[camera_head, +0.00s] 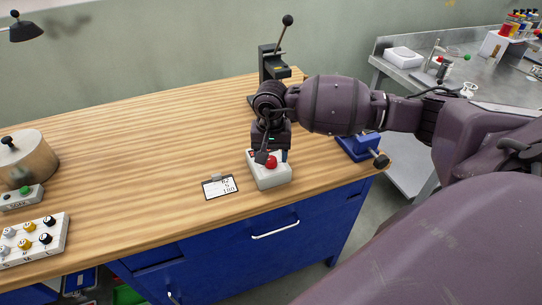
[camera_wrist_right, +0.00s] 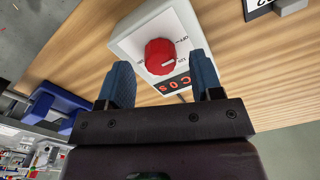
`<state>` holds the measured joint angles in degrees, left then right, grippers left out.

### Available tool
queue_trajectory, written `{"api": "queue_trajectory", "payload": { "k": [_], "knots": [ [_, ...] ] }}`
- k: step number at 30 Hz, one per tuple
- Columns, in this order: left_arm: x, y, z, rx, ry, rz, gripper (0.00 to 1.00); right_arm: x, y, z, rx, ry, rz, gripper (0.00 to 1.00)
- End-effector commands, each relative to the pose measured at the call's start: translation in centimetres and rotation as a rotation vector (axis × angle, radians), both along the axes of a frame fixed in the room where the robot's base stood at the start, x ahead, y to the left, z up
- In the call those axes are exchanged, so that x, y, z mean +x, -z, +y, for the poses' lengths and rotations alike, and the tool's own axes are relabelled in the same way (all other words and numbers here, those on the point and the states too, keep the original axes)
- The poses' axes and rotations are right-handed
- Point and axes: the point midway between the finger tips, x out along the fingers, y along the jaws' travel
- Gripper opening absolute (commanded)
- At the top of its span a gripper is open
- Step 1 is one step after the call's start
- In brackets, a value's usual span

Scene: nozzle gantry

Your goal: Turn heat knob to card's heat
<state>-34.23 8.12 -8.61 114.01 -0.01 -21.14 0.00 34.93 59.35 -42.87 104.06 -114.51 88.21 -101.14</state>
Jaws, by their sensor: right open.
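The heat knob (camera_head: 271,162) is a red dial with a white pointer line on a white box (camera_head: 270,179) near the table's front edge. The knob fills the middle of the right wrist view (camera_wrist_right: 160,57), beside a small dark display with red characters (camera_wrist_right: 174,86), seen upside down. My right gripper (camera_head: 274,155) is above the box, pointing down. Its two blue fingers (camera_wrist_right: 161,65) are open, one to each side of the knob, with gaps visible. The card (camera_head: 219,187) lies left of the box; its lowest line seems to read 180. My left gripper is out of view.
A black lever press (camera_head: 272,66) stands behind my right arm. A blue vise (camera_head: 359,147) sits at the table's right end. At left are a box of several small knobs (camera_head: 32,240) and a round pot (camera_head: 27,160). The table's middle is clear.

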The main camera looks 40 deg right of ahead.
Motion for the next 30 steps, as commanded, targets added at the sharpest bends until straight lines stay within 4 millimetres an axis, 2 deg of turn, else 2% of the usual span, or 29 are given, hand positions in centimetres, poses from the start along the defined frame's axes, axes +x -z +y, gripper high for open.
{"api": "queue_trajectory", "payload": {
  "k": [6, 14, 23, 24, 30],
  "knots": [
    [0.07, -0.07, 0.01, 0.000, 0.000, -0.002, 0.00, 0.01, 1.10, 0.03, 0.001, 0.000, -0.001, 0.60],
    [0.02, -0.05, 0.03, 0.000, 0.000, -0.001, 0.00, 0.01, 1.15, 0.02, 0.000, 0.000, -0.001, 0.60],
    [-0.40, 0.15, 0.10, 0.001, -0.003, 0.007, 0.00, 0.01, 1.12, 0.02, 0.000, 0.000, -0.001, 0.14],
    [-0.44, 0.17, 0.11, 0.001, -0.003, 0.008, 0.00, 0.01, 1.12, 0.02, 0.000, 0.000, -0.001, 0.11],
    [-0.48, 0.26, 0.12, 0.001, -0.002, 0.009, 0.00, 0.03, 1.12, 0.00, -0.001, 0.017, -0.001, 0.11]
  ]
}}
